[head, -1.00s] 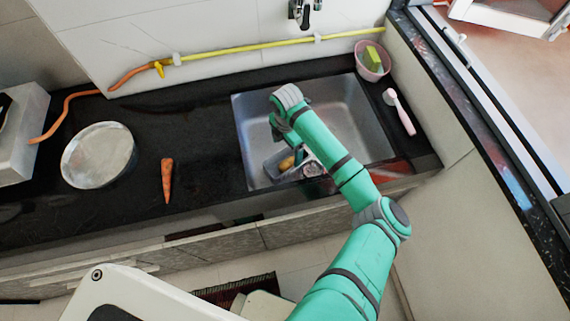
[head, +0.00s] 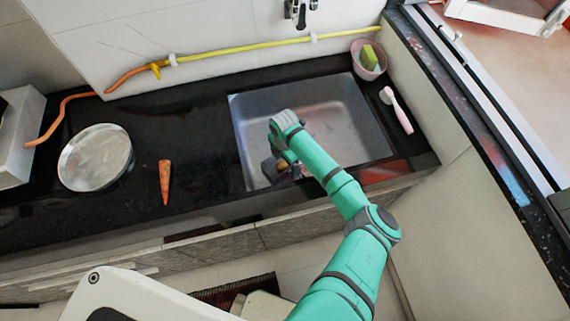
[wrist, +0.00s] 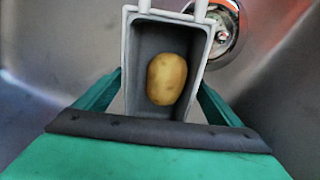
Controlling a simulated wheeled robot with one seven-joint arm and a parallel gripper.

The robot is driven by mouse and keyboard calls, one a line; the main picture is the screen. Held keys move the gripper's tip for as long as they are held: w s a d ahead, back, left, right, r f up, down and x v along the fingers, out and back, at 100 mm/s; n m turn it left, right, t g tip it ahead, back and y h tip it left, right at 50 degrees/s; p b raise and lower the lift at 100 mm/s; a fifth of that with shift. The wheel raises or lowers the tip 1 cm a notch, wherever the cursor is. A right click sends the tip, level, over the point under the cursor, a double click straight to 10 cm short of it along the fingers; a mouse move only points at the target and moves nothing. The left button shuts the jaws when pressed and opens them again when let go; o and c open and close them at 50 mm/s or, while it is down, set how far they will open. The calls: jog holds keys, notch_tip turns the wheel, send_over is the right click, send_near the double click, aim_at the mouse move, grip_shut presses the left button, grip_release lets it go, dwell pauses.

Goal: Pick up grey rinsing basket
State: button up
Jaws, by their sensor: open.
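The grey rinsing basket (wrist: 186,40) is in the sink, with a potato (wrist: 166,78) lying inside it, as the wrist view shows. My gripper (wrist: 160,95) is open, with one green finger on each side of the basket's near part. I cannot tell whether the fingers touch its walls. In the head view the basket is mostly hidden under my gripper (head: 275,168), low at the left front of the metal sink (head: 335,110).
A drain (wrist: 226,35) lies beside the basket. A pink bowl with a green sponge (head: 367,54) and a brush (head: 396,108) stand right of the sink. A carrot (head: 165,182) and a round metal plate (head: 96,157) lie on the counter at left.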

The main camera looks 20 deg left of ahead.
jog(key=shift+c, duration=0.3)
jog(key=c, duration=1.2)
jog(key=shift+r, duration=0.15)
